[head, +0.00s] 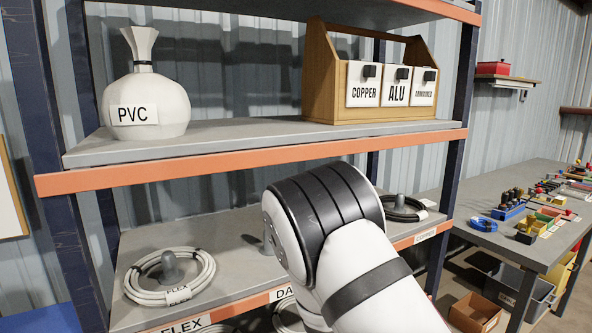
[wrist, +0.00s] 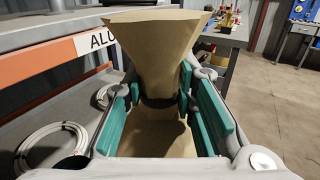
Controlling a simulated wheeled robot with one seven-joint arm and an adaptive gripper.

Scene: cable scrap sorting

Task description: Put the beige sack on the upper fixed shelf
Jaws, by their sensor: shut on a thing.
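The beige sack (wrist: 155,45) fills the middle of the wrist view, with its flared top up and a dark tie round its neck. My gripper (wrist: 160,88) is shut on the sack's neck, with a teal finger on each side. The lower body of the sack is partly hidden by the fingers and palm. In the head view my arm hides the gripper and the sack. The upper shelf (head: 240,137), grey with an orange front beam, runs across the head view above my arm.
A white sack labelled PVC (head: 146,90) stands at the shelf's left. A wooden box (head: 319,75) with labelled cards stands at its right. Bare shelf lies between them. Another shelf (head: 400,8) is overhead. Cable coils (head: 170,277) lie on the shelf below. A workbench (head: 500,200) stands right.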

